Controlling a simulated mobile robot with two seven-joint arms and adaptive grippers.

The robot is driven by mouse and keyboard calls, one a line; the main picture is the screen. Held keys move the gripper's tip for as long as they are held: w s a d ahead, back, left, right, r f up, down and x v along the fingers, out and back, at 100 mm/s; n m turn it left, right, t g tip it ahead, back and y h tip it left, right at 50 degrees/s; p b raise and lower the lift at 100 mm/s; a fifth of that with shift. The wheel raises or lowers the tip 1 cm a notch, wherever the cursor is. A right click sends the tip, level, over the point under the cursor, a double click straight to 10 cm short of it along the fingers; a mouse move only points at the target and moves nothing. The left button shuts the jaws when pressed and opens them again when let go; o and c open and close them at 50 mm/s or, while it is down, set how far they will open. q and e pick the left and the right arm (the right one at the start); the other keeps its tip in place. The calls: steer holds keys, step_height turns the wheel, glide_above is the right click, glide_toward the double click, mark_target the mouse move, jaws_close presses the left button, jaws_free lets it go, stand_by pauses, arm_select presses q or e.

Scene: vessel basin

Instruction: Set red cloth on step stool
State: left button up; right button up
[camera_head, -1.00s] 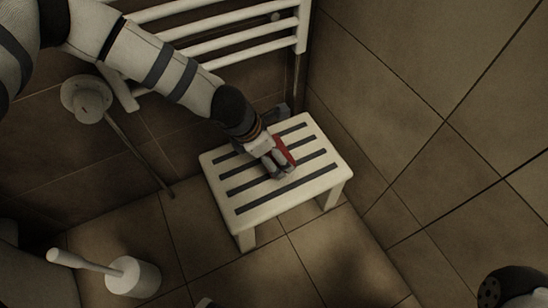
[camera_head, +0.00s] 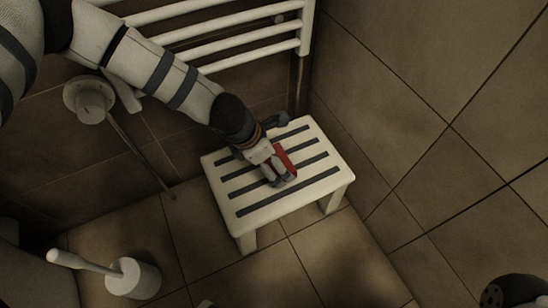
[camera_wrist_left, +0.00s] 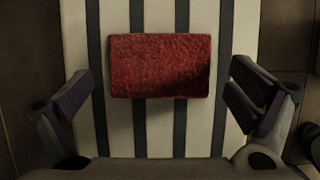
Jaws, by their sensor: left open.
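The red cloth (camera_head: 286,159) lies flat as a small folded rectangle on the white step stool (camera_head: 246,214), across its dark strips. In the left wrist view the whole cloth (camera_wrist_left: 160,66) shows on the slatted top (camera_wrist_left: 206,130). My left gripper (camera_head: 279,180) is low over the stool, with its arm coming from the upper left. In the left wrist view its fingers are spread wide on either side of the cloth, with gaps between them and it. In the head view the gripper hides part of the cloth. My right gripper is not in view.
A white towel rail (camera_head: 240,60) is on the wall behind the stool. A toilet brush in a white holder (camera_head: 134,279) stands at the lower left. A tiled wall (camera_head: 430,120) rises to the right. The floor in front of the stool is clear.

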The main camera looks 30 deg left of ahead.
arm_select(q)
steer(key=p+v, duration=0.4)
steer(key=v, duration=0.6)
steer(key=shift+r, duration=0.3)
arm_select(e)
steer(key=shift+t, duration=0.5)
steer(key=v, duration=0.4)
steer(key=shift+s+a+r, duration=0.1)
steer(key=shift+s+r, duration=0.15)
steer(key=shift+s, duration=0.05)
